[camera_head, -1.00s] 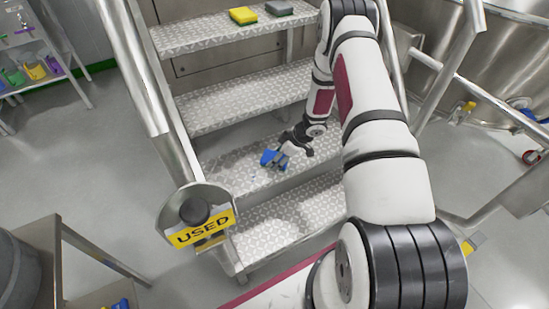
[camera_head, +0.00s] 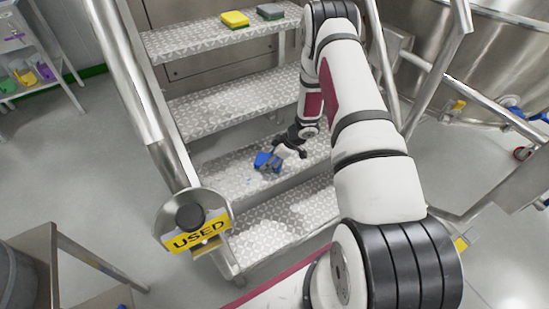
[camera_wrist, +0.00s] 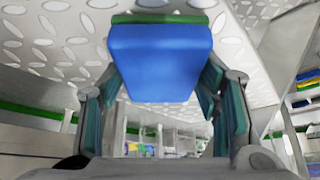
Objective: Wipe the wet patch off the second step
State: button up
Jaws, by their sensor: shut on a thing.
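My gripper (camera_head: 272,156) is shut on a blue sponge (camera_head: 264,163), low over the second step from the bottom (camera_head: 222,180). The wrist view shows the blue sponge (camera_wrist: 160,62) with a green layer along its far edge, between my two fingers (camera_wrist: 160,100). The sponge appears at or very near the tread; I cannot tell if it touches. The step is patterned metal plate. I cannot clearly make out the wet patch; part of the tread is hidden by my gripper and arm.
A yellow sponge (camera_head: 235,19) and a grey one (camera_head: 270,12) lie on the top step. Metal handrails (camera_head: 130,75) flank the stairs. A holder with a yellow USED sign (camera_head: 198,237) is at the left rail. A steel tank (camera_head: 510,50) stands right.

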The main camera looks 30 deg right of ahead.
aim_at(250, 171)
jog(key=shift+a+f, duration=0.1)
jog(key=shift+a, duration=1.65)
jog(key=shift+a, duration=4.75)
jog(key=shift+w+b, duration=0.15)
jog(key=shift+b, duration=0.2)
jog(key=shift+d+p, duration=0.45)
jog(key=shift+d, duration=2.75)
jog(key=shift+d+f, duration=0.1)
jog(key=shift+d, duration=4.75)
jog(key=shift+a, duration=2.7)
jog(key=shift+a+r, duration=0.2)
jog(key=shift+a, duration=2.05)
